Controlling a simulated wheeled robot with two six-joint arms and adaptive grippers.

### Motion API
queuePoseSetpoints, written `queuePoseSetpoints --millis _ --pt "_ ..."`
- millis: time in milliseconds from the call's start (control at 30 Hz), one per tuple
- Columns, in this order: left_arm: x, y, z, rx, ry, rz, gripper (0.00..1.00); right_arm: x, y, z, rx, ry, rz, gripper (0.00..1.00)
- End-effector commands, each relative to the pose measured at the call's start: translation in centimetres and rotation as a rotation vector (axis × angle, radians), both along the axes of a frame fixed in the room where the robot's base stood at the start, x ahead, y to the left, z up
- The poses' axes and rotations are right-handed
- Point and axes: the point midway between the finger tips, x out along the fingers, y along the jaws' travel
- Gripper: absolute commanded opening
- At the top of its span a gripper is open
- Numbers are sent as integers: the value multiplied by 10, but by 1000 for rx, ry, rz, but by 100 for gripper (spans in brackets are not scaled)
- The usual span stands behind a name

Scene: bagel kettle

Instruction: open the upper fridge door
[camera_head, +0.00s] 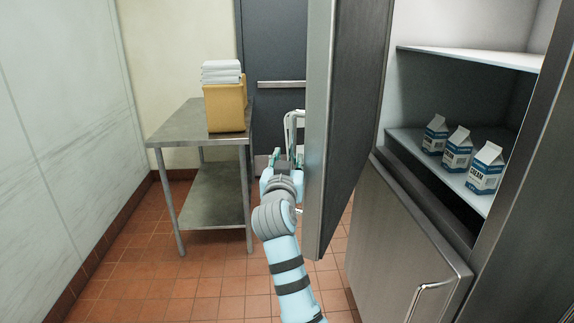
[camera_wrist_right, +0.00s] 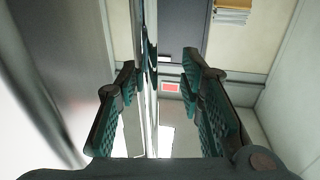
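The upper fridge door (camera_head: 345,110) stands open, swung out to the left of the compartment, with its edge toward me. A pale metal bar (camera_head: 290,128), which looks like its handle, shows left of the door. My right gripper (camera_head: 285,157) is beside the door's left face, at the bar's lower part. In the right wrist view its teal fingers (camera_wrist_right: 158,70) are spread apart. A thin shiny vertical strip (camera_wrist_right: 151,50) shows between them, with no clear contact. My left gripper is not in view.
The lower door (camera_head: 395,250) is closed. A steel table (camera_head: 180,125) with a yellow bin (camera_head: 224,108) stands left. The floor (camera_head: 200,290) in front is clear.

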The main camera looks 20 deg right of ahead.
Motion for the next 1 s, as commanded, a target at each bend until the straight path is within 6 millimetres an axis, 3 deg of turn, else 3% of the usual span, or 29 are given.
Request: queuePoseSetpoints --millis 267,533,700,1000 --pt "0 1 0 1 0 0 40 0 -2 5 0 4 -5 35" --pt "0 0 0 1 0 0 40 1 -2 68 1 2 -3 35" --pt "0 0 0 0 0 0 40 2 -1 94 2 5 -1 35" --pt "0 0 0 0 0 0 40 2 0 97 2 7 0 35"
